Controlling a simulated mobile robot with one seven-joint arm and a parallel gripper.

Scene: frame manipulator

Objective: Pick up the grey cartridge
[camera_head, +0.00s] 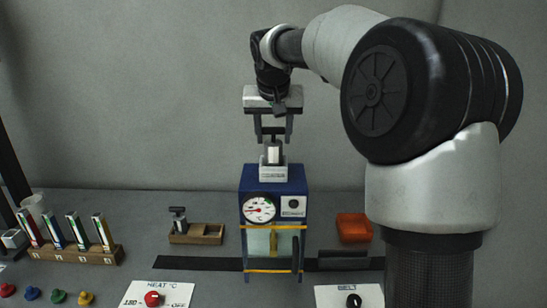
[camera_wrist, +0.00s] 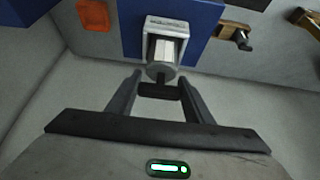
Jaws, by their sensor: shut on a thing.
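The grey cartridge (camera_head: 273,154) stands upright in a light grey socket (camera_head: 273,173) on top of the blue machine (camera_head: 274,186). Its pale body and round grey end show in the wrist view (camera_wrist: 164,52), with a small dark stem toward my fingers. My gripper (camera_head: 273,139) points down from above the machine and is shut on the cartridge at its upper end. In the wrist view my fingertips (camera_wrist: 160,84) are beside the stem. The cartridge's lower part is hidden in the socket.
A wooden rack (camera_head: 78,251) holds several colour-striped cartridges at left. A wooden tray (camera_head: 197,234) with a black-handled tool stands left of the machine, an orange block (camera_head: 354,228) right of it. A dark belt (camera_head: 195,264) crosses the bench. Heat (camera_head: 155,295) and belt (camera_head: 349,297) panels lie in front.

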